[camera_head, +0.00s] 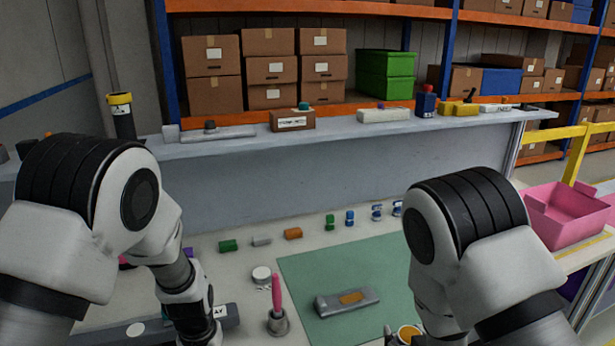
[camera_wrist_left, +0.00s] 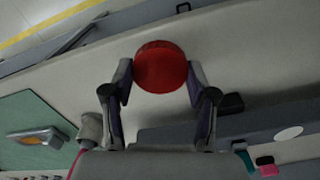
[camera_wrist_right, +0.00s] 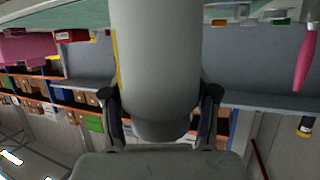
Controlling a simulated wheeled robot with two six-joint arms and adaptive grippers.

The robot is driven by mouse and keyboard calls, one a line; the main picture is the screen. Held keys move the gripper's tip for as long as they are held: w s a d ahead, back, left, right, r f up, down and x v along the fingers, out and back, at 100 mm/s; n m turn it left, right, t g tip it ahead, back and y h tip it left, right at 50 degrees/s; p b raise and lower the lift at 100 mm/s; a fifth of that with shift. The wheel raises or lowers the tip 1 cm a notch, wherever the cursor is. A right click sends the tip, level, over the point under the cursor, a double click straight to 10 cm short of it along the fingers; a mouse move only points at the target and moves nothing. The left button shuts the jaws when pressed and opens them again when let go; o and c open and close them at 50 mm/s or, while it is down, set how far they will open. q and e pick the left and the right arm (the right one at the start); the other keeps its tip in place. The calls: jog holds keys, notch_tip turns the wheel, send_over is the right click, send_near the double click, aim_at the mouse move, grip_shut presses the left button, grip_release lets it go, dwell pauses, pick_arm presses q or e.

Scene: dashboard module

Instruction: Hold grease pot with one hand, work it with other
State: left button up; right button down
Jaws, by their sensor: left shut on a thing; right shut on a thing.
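My right gripper (camera_wrist_right: 162,100) is shut on a grey cylinder, which I take for the grease pot (camera_wrist_right: 160,60); it fills the middle of the right wrist view. In the head view an amber, light-rimmed round top, which looks like the open pot (camera_head: 408,333), shows at the bottom edge by the right arm. My left gripper (camera_wrist_left: 160,82) is shut on a round red lid (camera_wrist_left: 160,62), held between its fingertips in the left wrist view. The left gripper's fingers and the lid are out of sight in the head view.
A pink-handled brush (camera_head: 277,292) stands in a grey cup (camera_head: 278,323). A grey part with an amber patch (camera_head: 347,301) lies on the green mat (camera_head: 310,262). A white jar (camera_head: 261,274) and several small coloured parts stand behind. A pink bin (camera_head: 565,215) is at right.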

pick_arm(q)
jog(key=shift+s, duration=0.1)
pick_arm(e)
jog(key=shift+r, duration=0.1)
jog(key=s+a+f+n+g+y, duration=0.1)
jog(key=s+a+f+n+y, duration=0.1)
jog(key=a, duration=0.5)
jog(key=s+a+f+n+g+y, duration=0.2)
jog(key=s+a+n+y, duration=0.2)
jog(key=a+n+y, duration=0.2)
jog(key=shift+s+a+f+y, duration=0.2)
jog(key=shift+a+y, duration=0.2)
jog(key=shift+a, duration=0.25)
jog(key=d+m+t+h, duration=0.1)
jog(key=d+m+h, duration=0.1)
jog(key=d, duration=0.3)
jog(key=w+d+m+t+h, duration=0.1)
jog(key=d+m+h, duration=0.2)
jog(key=d+h, duration=0.1)
jog(key=w+d+f+m+t+h, duration=0.1)
jog(key=d+m+h, duration=0.1)
jog(key=d, duration=0.3)
jog(key=shift+d+m+h, duration=0.3)
jog(key=shift+m+h, duration=0.1)
jog(key=shift+m, duration=0.1)
jog(key=shift+a, duration=0.1)
